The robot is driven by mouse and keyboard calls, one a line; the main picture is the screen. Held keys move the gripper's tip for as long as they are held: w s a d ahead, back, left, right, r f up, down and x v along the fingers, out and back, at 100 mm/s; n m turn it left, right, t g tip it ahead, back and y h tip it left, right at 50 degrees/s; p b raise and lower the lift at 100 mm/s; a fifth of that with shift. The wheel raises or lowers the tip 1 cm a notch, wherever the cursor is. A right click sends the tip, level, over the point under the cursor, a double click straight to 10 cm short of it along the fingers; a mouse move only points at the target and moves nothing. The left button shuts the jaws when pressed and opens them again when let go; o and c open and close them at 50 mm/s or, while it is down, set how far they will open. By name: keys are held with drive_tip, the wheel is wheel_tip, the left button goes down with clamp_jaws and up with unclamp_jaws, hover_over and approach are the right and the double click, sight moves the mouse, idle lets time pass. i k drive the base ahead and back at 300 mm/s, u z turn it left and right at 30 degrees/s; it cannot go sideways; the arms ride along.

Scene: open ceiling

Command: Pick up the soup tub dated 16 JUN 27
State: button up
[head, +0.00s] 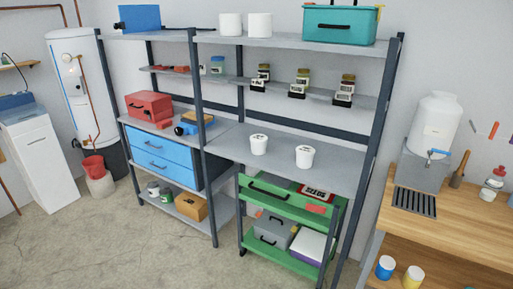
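Two white tubs stand upright and apart on the middle grey shelf (285,137) of the rack in the head view. The left tub (259,145) is nearer the shelf's middle. The right tub (305,157) is closer to the front edge. Both carry small dark print that is too small to read, so I cannot tell which one bears 16 JUN 27. My gripper is not in view.
A green cart (283,207) with boxes stands under that shelf. Above it, several dark-labelled jars (302,84) stand on a narrow shelf. A wooden bench (470,225) is at right. Concrete floor (110,240) is open at front left.

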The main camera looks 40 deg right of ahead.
sight(258, 141)
drive_tip(key=z, duration=0.05)
drive_tip(key=i, duration=0.95)
drive_tip(key=u, duration=0.05)
